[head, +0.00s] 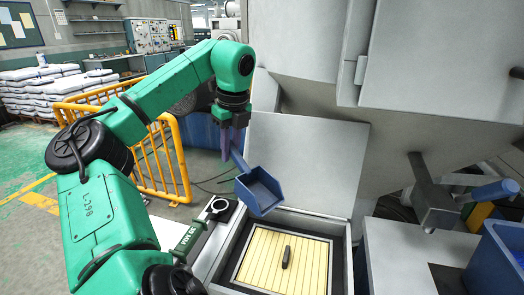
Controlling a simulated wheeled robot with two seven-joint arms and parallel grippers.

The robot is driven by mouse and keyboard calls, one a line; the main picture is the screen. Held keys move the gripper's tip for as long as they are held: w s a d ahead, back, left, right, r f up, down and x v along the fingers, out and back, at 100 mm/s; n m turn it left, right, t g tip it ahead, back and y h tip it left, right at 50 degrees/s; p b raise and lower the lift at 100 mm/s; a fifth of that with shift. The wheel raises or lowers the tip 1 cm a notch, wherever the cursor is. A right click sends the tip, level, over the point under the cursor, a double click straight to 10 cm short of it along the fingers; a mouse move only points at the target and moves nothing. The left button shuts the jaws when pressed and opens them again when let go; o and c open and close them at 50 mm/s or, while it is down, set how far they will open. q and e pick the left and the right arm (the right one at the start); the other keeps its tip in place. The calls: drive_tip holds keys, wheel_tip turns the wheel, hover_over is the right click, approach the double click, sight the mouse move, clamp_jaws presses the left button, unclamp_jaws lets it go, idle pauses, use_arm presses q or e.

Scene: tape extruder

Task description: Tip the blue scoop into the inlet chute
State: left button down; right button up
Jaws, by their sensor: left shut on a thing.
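My left gripper (230,138) points down and is shut on the handle of the blue scoop (262,192). The scoop hangs below and right of the gripper, with its pan tilted and its open side facing up toward me. Its inside looks blue, and no contents show. In the picture the pan overlaps the back left rim of an open grey box (226,265) with a raised lid (308,160). This may be the inlet chute, but I cannot tell for sure. My right gripper is out of view.
A pale slatted panel (305,262) with a dark handle (287,257) lies inside the box. A large grey machine (440,100) with a blue-handled lever (489,191) stands at right, near a blue bin (498,262). A yellow rail (170,165) stands behind my arm.

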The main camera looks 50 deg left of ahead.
use_arm(q)
drive_tip(key=a+f+h+p, duration=0.1)
drive_tip(key=a+h+p, duration=0.1)
drive_tip(key=a, duration=0.4)
drive_tip(key=shift+s+a+h+p, duration=0.15)
drive_tip(key=shift+s+h+p, duration=0.15)
drive_tip(key=shift+s, duration=0.15)
idle(0.4)
drive_tip(key=shift+f, duration=0.1)
